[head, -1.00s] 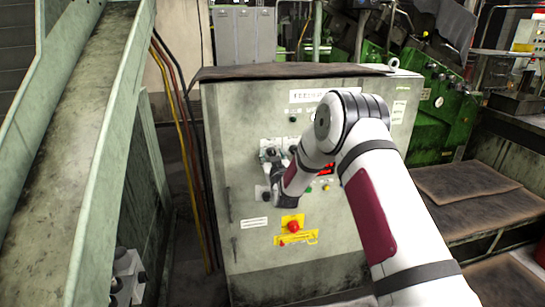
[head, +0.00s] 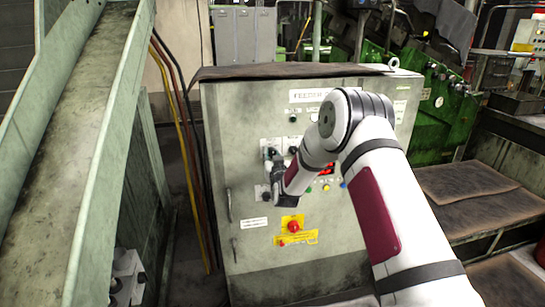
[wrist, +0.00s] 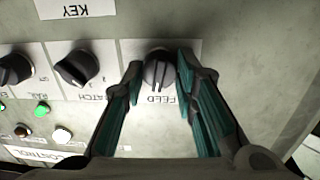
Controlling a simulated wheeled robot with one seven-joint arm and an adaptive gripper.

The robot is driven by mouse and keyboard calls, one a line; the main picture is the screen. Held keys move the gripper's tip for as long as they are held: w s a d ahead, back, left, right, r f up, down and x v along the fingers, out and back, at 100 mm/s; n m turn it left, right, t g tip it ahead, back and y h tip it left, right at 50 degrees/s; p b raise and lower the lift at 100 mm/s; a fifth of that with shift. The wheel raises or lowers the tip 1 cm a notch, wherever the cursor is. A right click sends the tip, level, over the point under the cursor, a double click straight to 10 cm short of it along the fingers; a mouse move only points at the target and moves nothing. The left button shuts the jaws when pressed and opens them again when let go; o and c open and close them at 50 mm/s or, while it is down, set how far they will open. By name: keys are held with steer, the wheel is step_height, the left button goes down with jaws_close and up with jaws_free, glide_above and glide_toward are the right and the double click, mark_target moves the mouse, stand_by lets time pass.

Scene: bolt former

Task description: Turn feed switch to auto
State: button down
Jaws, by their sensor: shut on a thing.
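The feed switch is a black rotary knob (wrist: 157,68) on a pale plate marked FEED, upside down in the wrist view. Its grip ridge runs nearly up and down the picture. My gripper (wrist: 157,75) has its two teal-padded fingers on either side of the knob, shut on it. The switch is hard to make out there. Any marks for its positions are too small to read.
A black knob marked BATCH (wrist: 76,68) sits beside the feed switch, with another knob (wrist: 14,70) beyond it. Small buttons and lamps (wrist: 61,135) are close by. A red emergency button (head: 293,226) on yellow is lower on the cabinet. A green chute (head: 100,120) stands at left.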

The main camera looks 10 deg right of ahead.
steer(key=m, duration=0.6)
steer(key=shift+r+m, duration=0.1)
steer(key=shift+m, duration=0.2)
stand_by(0.4)
steer(key=c, duration=1.3)
jaws_free()
steer(key=s, duration=1.2)
steer(key=shift+a+r, duration=0.2)
steer(key=shift+r, duration=0.05)
